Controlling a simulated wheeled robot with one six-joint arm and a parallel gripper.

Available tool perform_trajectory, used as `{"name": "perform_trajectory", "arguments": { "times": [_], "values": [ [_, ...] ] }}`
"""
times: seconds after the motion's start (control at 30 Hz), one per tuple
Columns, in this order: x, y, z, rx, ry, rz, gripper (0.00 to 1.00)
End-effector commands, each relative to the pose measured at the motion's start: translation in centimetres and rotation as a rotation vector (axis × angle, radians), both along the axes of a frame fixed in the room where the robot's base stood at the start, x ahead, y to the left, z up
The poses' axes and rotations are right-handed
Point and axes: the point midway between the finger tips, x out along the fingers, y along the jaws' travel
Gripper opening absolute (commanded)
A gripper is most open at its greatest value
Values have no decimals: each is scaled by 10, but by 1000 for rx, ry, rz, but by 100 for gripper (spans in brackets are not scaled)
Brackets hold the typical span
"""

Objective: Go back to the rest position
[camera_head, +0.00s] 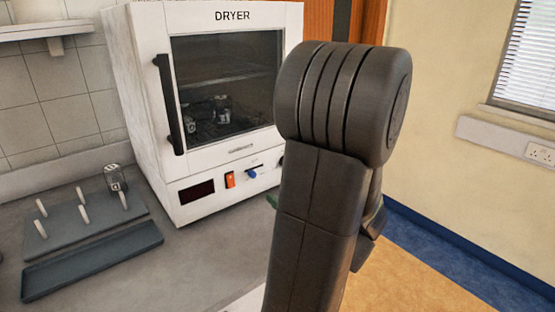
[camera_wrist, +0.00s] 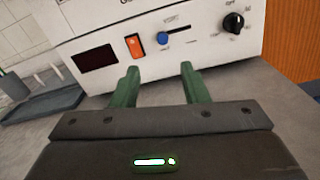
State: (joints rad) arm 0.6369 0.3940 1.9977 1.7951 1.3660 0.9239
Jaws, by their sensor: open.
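My gripper (camera_wrist: 158,88) shows in the wrist view with its two green fingers apart and nothing between them. It is in front of the dryer's control panel, above the grey counter. In the head view my own dark arm stands in front of the dryer's right side and hides most of the gripper; only a bit of green shows at the arm's left edge. The white dryer (camera_head: 239,184) has its glass door closed, with glassware visible inside. Its orange switch (camera_wrist: 135,46) and blue slider knob (camera_wrist: 163,39) show on the panel, and a black dial (camera_wrist: 233,22) is at the right.
A shelf (camera_head: 40,30) is on the tiled wall. Open floor (camera_head: 410,280) lies to the right.

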Motion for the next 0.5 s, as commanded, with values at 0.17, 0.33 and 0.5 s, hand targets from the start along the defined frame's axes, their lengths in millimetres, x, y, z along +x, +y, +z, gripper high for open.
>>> {"name": "perform_trajectory", "arguments": {
  "times": [0.17,0.33,0.5],
  "values": [
    [17,13,0,1,0,4,41],
    [38,29,0,-1,0,3,41],
    [61,45,1,0,-1,3,41]
  ]
}}
